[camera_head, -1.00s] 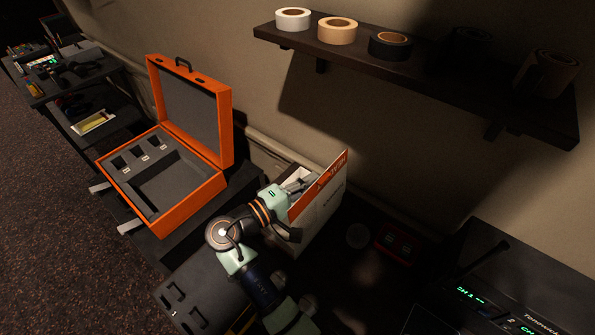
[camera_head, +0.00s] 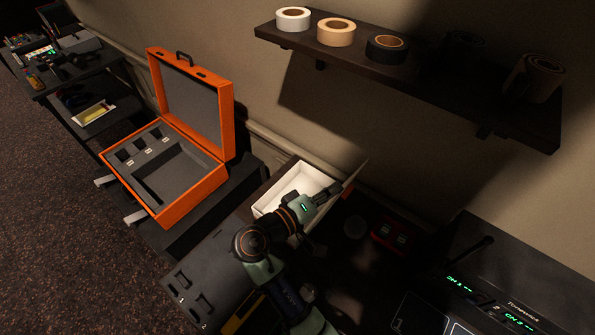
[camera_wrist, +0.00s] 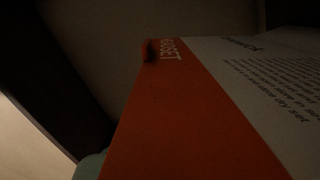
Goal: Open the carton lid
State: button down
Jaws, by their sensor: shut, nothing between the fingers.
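The carton (camera_head: 287,181) stands open on the dark desk, with its white empty-looking inside showing in the head view. Its lid (camera_head: 352,182) is swung out to the right side and shows almost edge-on. My gripper (camera_head: 335,188) is shut and empty, over the right part of the carton beside the lid; whether it touches the lid is unclear. The wrist view is dark and shows a close orange panel (camera_wrist: 185,110) with white lettering and a pale printed panel (camera_wrist: 265,80). The fingertips are not clear there.
An open orange case (camera_head: 205,185) with grey foam stands left of the carton. A dark shelf (camera_head: 410,80) with tape rolls hangs above right. A small red item (camera_head: 391,236) lies right of the carton, and a dark console (camera_head: 510,270) stands at the lower right.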

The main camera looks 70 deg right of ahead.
jog(key=w+a+r, duration=0.2)
jog(key=w+a, duration=0.5)
jog(key=w, duration=0.1)
jog(key=shift+w+a+p, duration=0.25)
jog(key=shift+a+p, duration=0.05)
jog(key=shift+p, duration=0.05)
dwell(0.4)
